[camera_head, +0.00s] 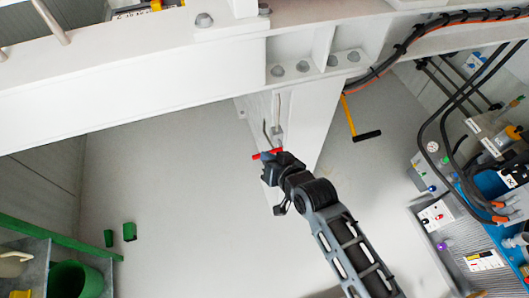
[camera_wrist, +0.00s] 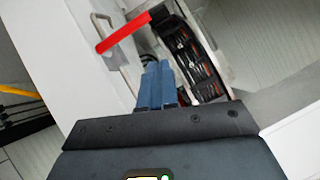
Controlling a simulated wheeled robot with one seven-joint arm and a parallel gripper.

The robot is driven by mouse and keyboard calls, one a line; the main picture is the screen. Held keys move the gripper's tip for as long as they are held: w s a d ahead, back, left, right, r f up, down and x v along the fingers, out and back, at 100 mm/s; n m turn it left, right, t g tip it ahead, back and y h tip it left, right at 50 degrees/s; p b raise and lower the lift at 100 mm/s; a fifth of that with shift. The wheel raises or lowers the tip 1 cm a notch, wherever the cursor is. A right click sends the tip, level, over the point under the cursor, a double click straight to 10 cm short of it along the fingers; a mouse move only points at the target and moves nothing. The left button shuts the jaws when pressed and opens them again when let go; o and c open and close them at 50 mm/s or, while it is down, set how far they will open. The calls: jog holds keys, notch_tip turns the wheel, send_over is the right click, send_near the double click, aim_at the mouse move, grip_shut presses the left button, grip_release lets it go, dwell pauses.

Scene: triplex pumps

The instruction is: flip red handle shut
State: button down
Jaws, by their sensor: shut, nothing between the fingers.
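The red handle (camera_wrist: 123,33) shows in the upper part of the wrist view, slanting up to the right across the face of a white column. It also shows in the head view (camera_head: 266,154), partly hidden behind my gripper. My gripper (camera_wrist: 157,64) is shut, its two blue fingers side by side with nothing between them. In the wrist view the fingertips lie just below the red handle's right part. I cannot tell whether they touch it. In the head view my gripper (camera_head: 272,158) is at the column, right at the handle.
A white column (camera_head: 310,120) stands behind the handle, under a large white beam (camera_head: 130,75). A yellow handle with a black grip (camera_head: 366,135) sticks out right of the column. Panels with hoses (camera_head: 480,150) stand at the right. A green bin (camera_head: 75,280) is at lower left.

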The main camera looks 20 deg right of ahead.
jog(key=v, duration=0.3)
jog(key=a+v, duration=0.1)
jog(key=v, duration=0.1)
jog(key=shift+s+d+r, duration=0.1)
dwell(0.4)
